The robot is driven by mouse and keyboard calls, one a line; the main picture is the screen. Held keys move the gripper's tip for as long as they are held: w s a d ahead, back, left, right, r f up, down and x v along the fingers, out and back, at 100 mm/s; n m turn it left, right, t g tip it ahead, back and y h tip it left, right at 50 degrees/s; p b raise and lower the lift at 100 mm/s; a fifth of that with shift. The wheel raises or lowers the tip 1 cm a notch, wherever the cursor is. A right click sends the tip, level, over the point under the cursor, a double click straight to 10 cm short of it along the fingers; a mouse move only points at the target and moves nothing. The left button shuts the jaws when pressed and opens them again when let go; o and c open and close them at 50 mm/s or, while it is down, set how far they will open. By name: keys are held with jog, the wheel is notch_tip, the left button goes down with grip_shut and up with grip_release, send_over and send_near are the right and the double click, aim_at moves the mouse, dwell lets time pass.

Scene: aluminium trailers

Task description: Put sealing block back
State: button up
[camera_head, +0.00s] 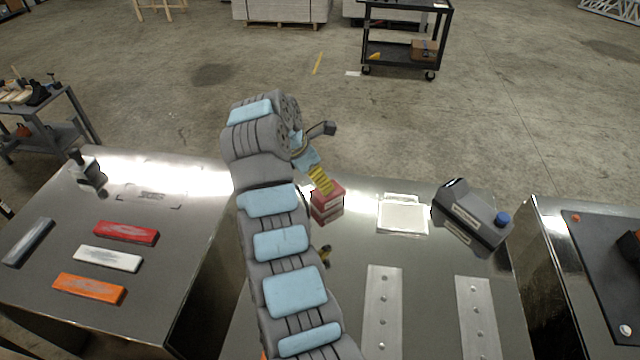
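A small red block with a pale band on its side (327,205), which may be the sealing block, is at the far edge of the middle metal table (345,290). My gripper (322,183) has yellow-and-black striped parts and points down at the top of this block, touching it or just above it. The arm hides part of the gripper. I cannot tell whether the fingers are open or shut, or whether they hold the block. A pale square plate or marked spot (403,216) lies to the right of the block with nothing on it.
Two drilled metal strips (382,310) (480,318) lie nearer. The left table holds red (126,232), white (107,258) and orange (89,288) bars. A black cart (405,40) stands behind.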

jog(key=shift+p+v, duration=0.4)
jog(key=shift+v, duration=0.65)
